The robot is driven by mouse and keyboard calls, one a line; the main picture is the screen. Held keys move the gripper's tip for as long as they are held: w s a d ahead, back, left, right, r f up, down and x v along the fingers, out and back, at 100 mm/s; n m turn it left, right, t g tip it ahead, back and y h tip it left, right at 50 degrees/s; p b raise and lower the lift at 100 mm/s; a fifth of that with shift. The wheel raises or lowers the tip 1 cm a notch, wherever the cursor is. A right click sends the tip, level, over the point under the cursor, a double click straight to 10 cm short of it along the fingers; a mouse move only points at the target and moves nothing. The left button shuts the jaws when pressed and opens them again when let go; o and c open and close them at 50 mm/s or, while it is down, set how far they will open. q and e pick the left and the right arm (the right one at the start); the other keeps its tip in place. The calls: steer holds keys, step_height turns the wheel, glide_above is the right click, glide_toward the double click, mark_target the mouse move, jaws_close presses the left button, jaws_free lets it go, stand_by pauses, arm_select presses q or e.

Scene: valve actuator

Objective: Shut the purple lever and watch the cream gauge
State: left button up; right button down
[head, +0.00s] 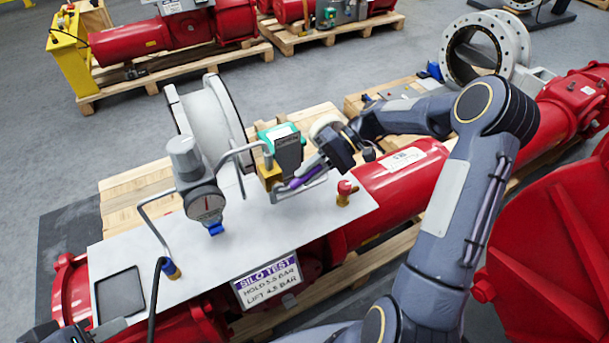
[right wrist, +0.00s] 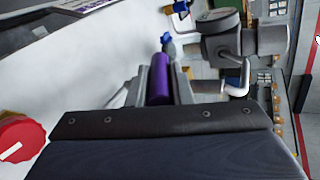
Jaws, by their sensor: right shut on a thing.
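The purple lever (head: 302,181) is on the brass-coloured valve (head: 270,174) on the white panel. My right gripper (head: 313,168) is shut on the lever; in the right wrist view the purple grip (right wrist: 160,80) sits between its two fingers.
A red knob (head: 345,188) stands on the panel right of the lever. A green-and-black device (head: 284,145) is behind the valve. A sign (head: 267,284) reads "SILO TEST, HOLD 5.5 BAR" and a lift value. Bent metal tubes run to the gauge. A dark square pad (head: 120,293) lies at front left.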

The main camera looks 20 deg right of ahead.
steer(key=shift+d+f+y+b, duration=0.25)
steer(key=shift+f+y+b, duration=0.55)
steer(key=shift+y, duration=0.2)
steer(key=shift+d+f+y+b, duration=0.2)
steer(key=shift+f+y+b, duration=0.55)
steer(key=shift+y, duration=0.25)
steer(key=shift+r, duration=0.1)
steer(key=c, duration=1.3)
jaws_free()
steer(key=d+b, duration=0.1)
steer(key=d, duration=0.6)
steer(key=shift+w+d+r, duration=0.3)
steer(key=shift+d+r, duration=0.05)
steer(key=shift+r, duration=0.1)
steer(key=shift+c, duration=0.2)
